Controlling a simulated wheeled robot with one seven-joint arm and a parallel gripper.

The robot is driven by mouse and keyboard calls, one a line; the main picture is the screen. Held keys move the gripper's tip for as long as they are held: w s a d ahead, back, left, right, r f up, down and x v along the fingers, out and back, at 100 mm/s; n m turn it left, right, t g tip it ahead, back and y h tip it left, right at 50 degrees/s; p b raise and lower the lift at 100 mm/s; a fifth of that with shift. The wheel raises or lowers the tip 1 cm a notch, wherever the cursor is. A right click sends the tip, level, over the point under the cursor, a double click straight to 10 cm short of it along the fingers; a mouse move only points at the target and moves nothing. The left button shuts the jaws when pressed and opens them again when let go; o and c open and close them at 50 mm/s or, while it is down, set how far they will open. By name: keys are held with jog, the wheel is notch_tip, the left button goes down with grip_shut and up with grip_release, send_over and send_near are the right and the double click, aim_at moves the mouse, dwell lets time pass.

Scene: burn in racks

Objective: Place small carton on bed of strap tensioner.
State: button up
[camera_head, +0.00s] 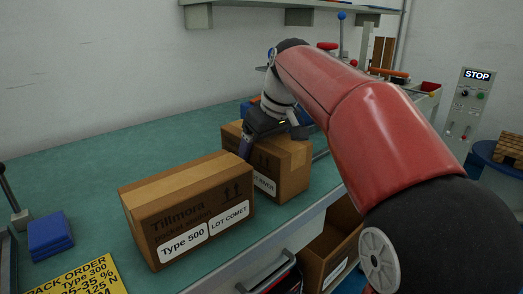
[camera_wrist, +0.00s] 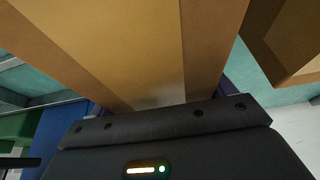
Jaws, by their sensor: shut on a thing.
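A small brown carton (camera_head: 290,155) stands on the green bench, behind and right of a larger carton. My gripper (camera_head: 262,138) is over its top from above, with a dark finger against its near left side. It is shut on this carton. In the wrist view the carton (camera_wrist: 135,45) fills the middle, its top with a lighter tape strip close to my gripper (camera_wrist: 158,103). Its label is partly hidden by the larger carton. I cannot tell whether it is lifted. Lever equipment with a blue knob (camera_head: 342,16) stands at the back right; my arm partly hides it, and I cannot identify the strap tensioner's bed.
The larger carton (camera_head: 187,210), marked "Type 500" and "LOT COMET", stands close to the held one. Blue blocks (camera_head: 50,233) and a yellow pack order sheet (camera_head: 75,280) lie at the left. A shelf (camera_head: 270,5) hangs above. The bench's back left is clear.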

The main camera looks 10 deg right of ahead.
jog(key=o, duration=1.7)
